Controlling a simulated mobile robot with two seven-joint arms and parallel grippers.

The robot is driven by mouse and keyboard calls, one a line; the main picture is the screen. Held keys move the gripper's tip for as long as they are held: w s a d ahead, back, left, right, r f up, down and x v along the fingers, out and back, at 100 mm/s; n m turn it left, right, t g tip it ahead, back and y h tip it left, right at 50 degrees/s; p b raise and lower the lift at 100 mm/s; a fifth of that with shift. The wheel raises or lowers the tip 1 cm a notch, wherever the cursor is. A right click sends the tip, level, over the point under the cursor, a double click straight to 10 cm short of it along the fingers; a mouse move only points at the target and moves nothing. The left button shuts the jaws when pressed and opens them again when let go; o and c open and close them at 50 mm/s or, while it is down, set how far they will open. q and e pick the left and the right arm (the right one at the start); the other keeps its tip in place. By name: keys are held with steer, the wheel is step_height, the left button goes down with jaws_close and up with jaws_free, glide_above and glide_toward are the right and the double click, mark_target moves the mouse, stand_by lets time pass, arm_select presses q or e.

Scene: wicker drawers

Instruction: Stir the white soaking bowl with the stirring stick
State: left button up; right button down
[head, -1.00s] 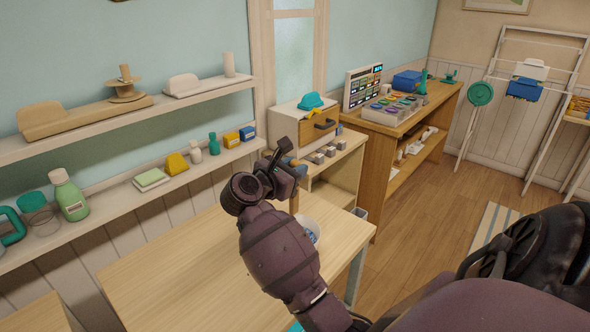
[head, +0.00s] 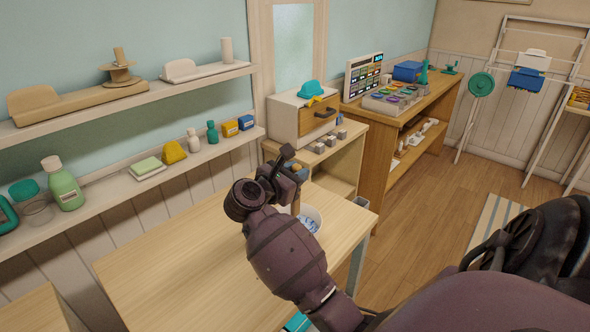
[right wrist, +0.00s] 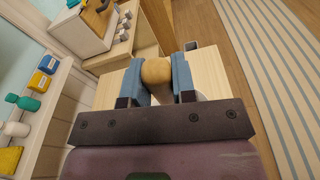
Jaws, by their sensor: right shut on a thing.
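The white soaking bowl (head: 318,214) stands on the near wooden table close to its right end, with blue-and-white contents showing inside; my right arm hides its left part. My right gripper (head: 297,173) is above the bowl's left side and shut on the wooden stirring stick (head: 296,202). The stick hangs down towards the bowl; its lower end is hidden, so I cannot tell how deep it reaches. In the right wrist view the stick's rounded top (right wrist: 157,70) sits between the blue fingers. My left gripper is not in view.
The wooden table (head: 170,265) is bare left of my arm. Wall shelves hold a green bottle (head: 63,186) and other goods. Behind stand a drawer box (head: 300,121) with a teal hat and a low shelf with grey cubes. A drying rack (head: 515,90) stands far right.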

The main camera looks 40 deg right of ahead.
steer(key=shift+f+b, duration=0.35)
steer(key=shift+f, duration=0.4)
steer(key=shift+f+b, duration=0.85)
steer(key=shift+f, duration=0.5)
steer(key=shift+f+b, duration=1)
steer(key=shift+f, duration=0.55)
steer(key=shift+a, duration=0.1)
steer(key=shift+a, duration=0.1)
